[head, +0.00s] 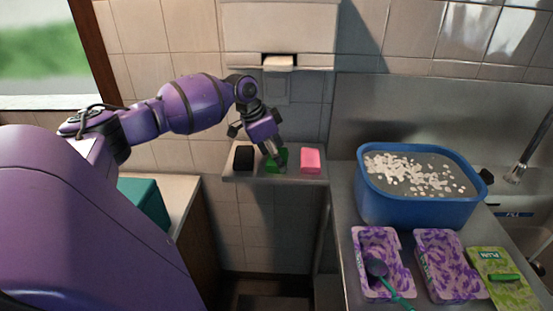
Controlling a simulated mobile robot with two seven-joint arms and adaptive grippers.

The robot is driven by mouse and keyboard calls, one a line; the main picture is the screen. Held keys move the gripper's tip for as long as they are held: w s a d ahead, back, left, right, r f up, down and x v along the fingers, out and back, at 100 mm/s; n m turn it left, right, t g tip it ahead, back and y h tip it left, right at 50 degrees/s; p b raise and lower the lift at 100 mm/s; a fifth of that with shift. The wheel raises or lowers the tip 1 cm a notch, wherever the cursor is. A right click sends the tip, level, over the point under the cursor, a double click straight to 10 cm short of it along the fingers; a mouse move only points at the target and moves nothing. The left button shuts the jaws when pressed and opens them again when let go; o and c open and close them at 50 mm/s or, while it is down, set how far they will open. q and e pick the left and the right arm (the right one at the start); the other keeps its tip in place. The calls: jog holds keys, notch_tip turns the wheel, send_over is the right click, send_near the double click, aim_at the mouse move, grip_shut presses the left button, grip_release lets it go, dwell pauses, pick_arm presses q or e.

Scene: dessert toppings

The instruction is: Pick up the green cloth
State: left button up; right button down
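The green cloth (283,154) is a small dark green piece on the small grey wall shelf (300,177), between a black block and a pink block. My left gripper (275,154) reaches down from above, and its fingers are at the cloth and hide part of it. Its fingers are too small and overlapped to tell whether they are closed on the cloth. The cloth appears to be at shelf level. My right gripper is out of view.
A black block (243,158) and a pink block (311,160) flank the cloth closely. A blue basin (405,208) with white bits stands on the steel counter. Purple-patterned trays (448,268), a teal-handled scoop (377,268) and a green package (508,290) lie in front of it.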

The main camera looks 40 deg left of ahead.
pick_arm(q)
jog(key=shift+s+r, duration=0.1)
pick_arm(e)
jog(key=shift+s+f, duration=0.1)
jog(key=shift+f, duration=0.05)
pick_arm(q)
jog(key=shift+d+r, duration=0.1)
jog(key=shift+r, duration=0.25)
jog(key=r, duration=0.6)
jog(key=shift+s+d, duration=0.2)
jog(key=shift+s, duration=0.15)
jog(key=s+d+p, duration=0.3)
jog(key=s+d, duration=0.9)
jog(key=s, duration=0.2)
jog(key=shift+s+d+p, duration=0.15)
jog(key=shift+s+p, duration=0.1)
jog(key=shift+p, duration=0.15)
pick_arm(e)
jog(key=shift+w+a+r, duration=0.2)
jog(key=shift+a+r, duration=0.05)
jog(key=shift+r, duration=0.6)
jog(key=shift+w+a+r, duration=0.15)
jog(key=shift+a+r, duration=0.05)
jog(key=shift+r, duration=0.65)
